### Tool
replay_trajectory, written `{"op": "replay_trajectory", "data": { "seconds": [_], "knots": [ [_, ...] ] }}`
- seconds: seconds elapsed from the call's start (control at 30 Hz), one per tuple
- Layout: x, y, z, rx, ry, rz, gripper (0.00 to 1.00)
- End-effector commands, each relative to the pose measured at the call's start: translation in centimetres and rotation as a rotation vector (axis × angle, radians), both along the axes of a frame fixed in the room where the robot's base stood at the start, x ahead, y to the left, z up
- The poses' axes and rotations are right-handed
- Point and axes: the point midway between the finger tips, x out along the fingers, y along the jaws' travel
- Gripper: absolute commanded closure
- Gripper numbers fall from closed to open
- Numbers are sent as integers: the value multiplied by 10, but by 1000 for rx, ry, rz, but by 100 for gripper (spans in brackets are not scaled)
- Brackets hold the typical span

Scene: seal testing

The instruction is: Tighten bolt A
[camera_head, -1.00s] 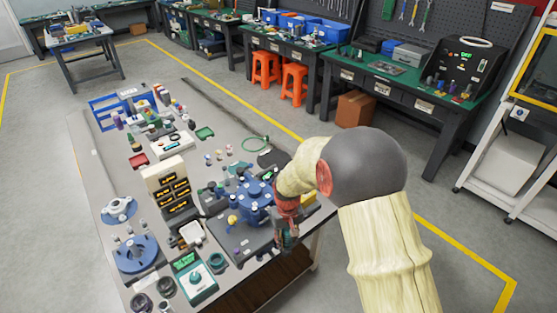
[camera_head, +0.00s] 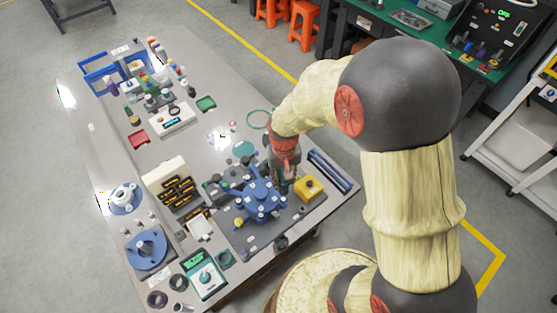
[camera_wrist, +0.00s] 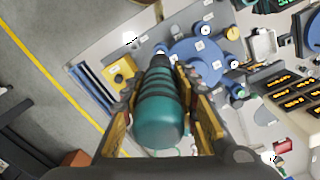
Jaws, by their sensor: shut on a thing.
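A blue round flange fixture (camera_head: 258,203) with raised lugs stands on a dark base plate (camera_head: 240,236) near the table's front edge. Several pale bolt heads show on it; none is readably marked as A. My gripper (camera_head: 281,184) is at the fixture's upper right in the head view. In the wrist view, my gripper (camera_wrist: 160,100) is shut on a teal cylindrical tool (camera_wrist: 160,118). The tool's dark tip (camera_wrist: 160,60) points toward the lower left edge of the blue fixture (camera_wrist: 190,62). Whether the tip touches a bolt cannot be told.
A yellow box (camera_head: 308,188) sits just right of my gripper, beside a blue-and-dark rail (camera_head: 330,170). A display rack (camera_head: 174,186), a teal-screened device (camera_head: 206,280) and a blue disc part (camera_head: 147,250) crowd the left. Bare tabletop (camera_head: 215,75) lies toward the back.

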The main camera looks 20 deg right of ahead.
Motion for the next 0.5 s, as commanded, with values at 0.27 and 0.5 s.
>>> {"op": "replay_trajectory", "data": {
  "seconds": [0.27,0.5],
  "knots": [
    [0,0,-11,0,-1,-1,100],
    [0,0,-33,0,-1,-1,100]
  ]
}}
